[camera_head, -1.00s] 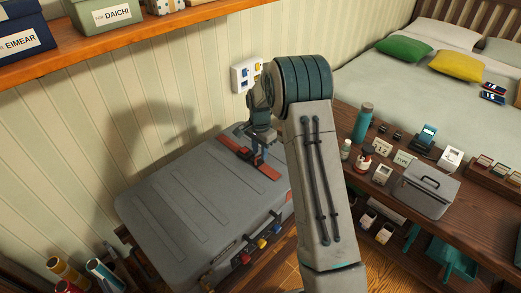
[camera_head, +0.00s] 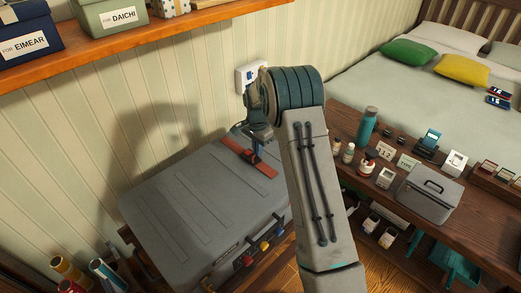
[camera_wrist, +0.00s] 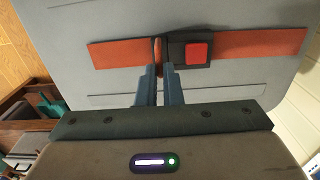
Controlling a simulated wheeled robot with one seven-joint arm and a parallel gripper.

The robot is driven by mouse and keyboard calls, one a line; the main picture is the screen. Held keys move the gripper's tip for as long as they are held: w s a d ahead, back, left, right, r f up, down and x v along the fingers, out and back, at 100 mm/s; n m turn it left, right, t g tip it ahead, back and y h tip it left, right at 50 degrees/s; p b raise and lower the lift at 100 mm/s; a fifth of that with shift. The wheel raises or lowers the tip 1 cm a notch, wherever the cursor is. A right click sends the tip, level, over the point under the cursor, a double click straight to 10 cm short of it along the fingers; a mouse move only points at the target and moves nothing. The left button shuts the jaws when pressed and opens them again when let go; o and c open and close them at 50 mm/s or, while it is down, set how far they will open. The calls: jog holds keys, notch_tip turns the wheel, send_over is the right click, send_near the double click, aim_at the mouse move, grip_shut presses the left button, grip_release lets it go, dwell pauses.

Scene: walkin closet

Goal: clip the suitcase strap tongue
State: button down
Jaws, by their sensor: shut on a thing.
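The grey suitcase (camera_head: 185,215) lies flat in the head view, with an orange-red strap (camera_head: 265,171) across its lid. In the wrist view the strap's left part (camera_wrist: 115,53) runs up to my gripper (camera_wrist: 160,55), which is shut on the strap tongue (camera_wrist: 158,70), seen as a thin edge between the fingers. The black buckle (camera_wrist: 178,50) with a red button (camera_wrist: 196,53) sits right beside the fingers, and the strap's right part (camera_wrist: 265,44) runs out of it. Whether the tongue is inside the buckle is hidden by the fingers.
A wall socket plate (camera_head: 248,76) is behind my arm. A wooden bench (camera_head: 390,190) at right holds a teal bottle (camera_head: 366,124), small devices and a grey case (camera_head: 428,192). A shelf (camera_head: 150,32) with boxes is above left. Rolled items (camera_head: 75,272) stand at lower left.

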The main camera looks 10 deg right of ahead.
aim_at(256, 158)
jog(key=shift+w+a+r, duration=0.15)
jog(key=shift+w, duration=0.05)
jog(key=c, duration=1.6)
grip_release()
jog(key=shift+o, duration=0.2)
notch_tip(256, 158, up, 14)
